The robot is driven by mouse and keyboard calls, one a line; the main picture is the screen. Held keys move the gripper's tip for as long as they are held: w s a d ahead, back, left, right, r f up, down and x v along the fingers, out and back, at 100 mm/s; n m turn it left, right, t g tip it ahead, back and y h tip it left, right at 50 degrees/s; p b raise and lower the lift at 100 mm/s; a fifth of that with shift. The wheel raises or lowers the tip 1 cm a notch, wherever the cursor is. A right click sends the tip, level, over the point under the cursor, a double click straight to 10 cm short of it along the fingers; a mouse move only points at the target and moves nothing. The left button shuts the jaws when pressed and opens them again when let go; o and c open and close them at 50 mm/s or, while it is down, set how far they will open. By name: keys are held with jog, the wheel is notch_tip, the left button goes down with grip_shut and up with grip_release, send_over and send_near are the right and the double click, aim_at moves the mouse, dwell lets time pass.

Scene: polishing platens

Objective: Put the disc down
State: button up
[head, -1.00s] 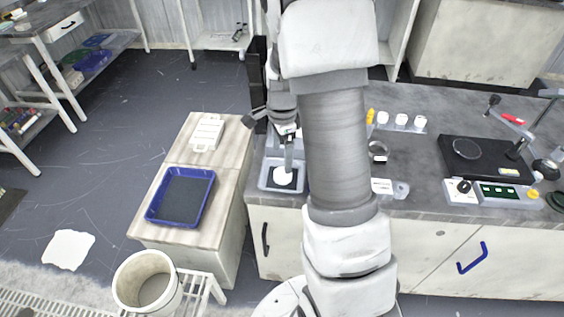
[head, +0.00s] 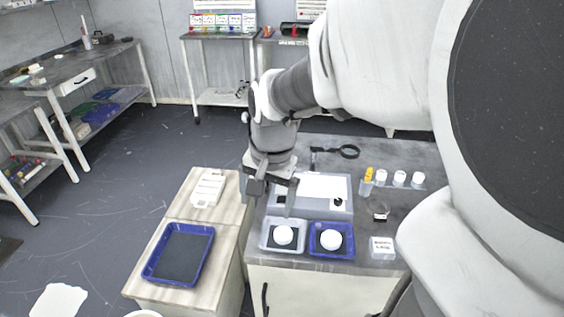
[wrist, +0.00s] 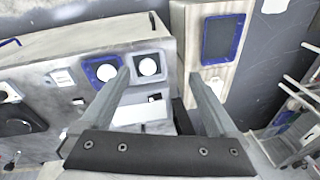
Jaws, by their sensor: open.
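A white round disc (head: 283,235) lies in a light grey tray (head: 265,246) at the left front of the bench. A second white disc (head: 332,239) lies in a small blue tray (head: 316,252) just to its right. Both also show in the wrist view, the first disc (wrist: 148,66) by the bench edge and the second (wrist: 106,72) to its left. My gripper (head: 273,198) is open and empty, raised above and behind the grey tray. In the wrist view its two fingers (wrist: 157,78) stand wide apart with nothing between them.
A larger, empty-looking blue tray (head: 180,252) and a white case (head: 208,188) sit on the low cabinet at left. A grey-white machine (head: 312,195) stands behind the small trays. White-capped jars (head: 399,179) and a labelled box (head: 382,247) are to the right.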

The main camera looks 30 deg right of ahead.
jog(key=s+a+r+n+t, duration=0.3)
jog(key=s+r+n, duration=0.3)
jog(key=s+n, duration=0.3)
jog(key=shift+s+a+r+t, duration=0.3)
jog(key=shift+s+a+r, duration=0.15)
jog(key=shift+a, duration=0.2)
notch_tip(320, 180, up, 9)
jog(key=p, duration=0.9)
